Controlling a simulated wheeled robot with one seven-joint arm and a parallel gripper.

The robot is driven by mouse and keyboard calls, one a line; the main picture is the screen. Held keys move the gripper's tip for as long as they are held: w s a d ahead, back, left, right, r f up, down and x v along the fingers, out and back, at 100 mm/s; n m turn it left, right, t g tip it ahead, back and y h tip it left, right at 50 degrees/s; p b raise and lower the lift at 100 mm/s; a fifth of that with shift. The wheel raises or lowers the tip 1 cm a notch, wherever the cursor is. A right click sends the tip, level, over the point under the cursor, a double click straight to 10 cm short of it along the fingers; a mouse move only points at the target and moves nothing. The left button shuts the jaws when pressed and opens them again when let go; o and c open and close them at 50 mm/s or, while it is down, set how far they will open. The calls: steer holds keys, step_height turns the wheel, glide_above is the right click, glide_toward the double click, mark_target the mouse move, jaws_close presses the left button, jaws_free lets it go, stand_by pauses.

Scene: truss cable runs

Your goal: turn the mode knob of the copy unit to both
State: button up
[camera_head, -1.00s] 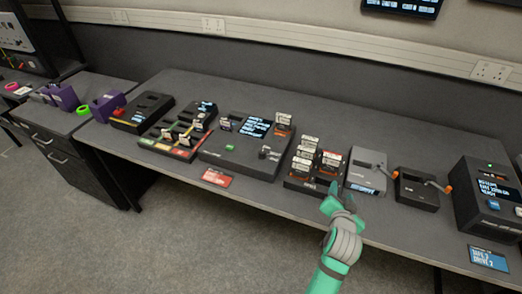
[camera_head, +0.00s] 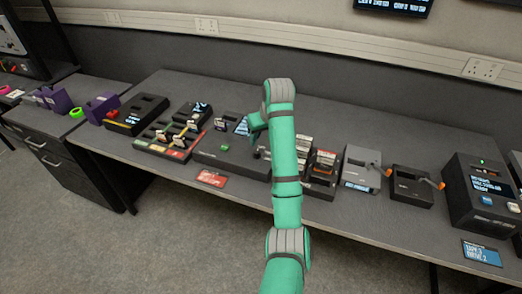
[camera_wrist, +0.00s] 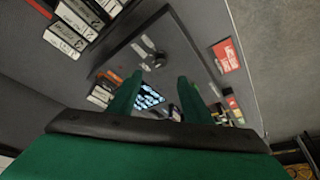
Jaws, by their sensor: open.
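The copy unit (camera_head: 225,158) is a dark, wide box with a lit screen (camera_head: 241,126), in the middle of the bench. My arm covers its right part in the head view. In the wrist view its dark top (camera_wrist: 175,45) is tilted, with the lit screen (camera_wrist: 149,97) between my fingers. A small grey knob (camera_wrist: 157,61) stands on that top beyond the fingertips; its setting is too small to read. My gripper (camera_head: 256,126) is above the unit, open and empty. Its two green fingers (camera_wrist: 158,88) are apart and do not appear to touch the knob.
Two crank boxes (camera_head: 362,170) and a tall screen unit (camera_head: 482,190) are further right. A tray of colored slots (camera_head: 170,140) is left. A red card (camera_head: 211,178) lies at the front edge.

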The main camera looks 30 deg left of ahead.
mark_target(257, 151)
steer(key=x, duration=1)
steer(key=shift+a+f, duration=0.15)
steer(key=shift+f, duration=0.25)
steer(key=c, duration=1)
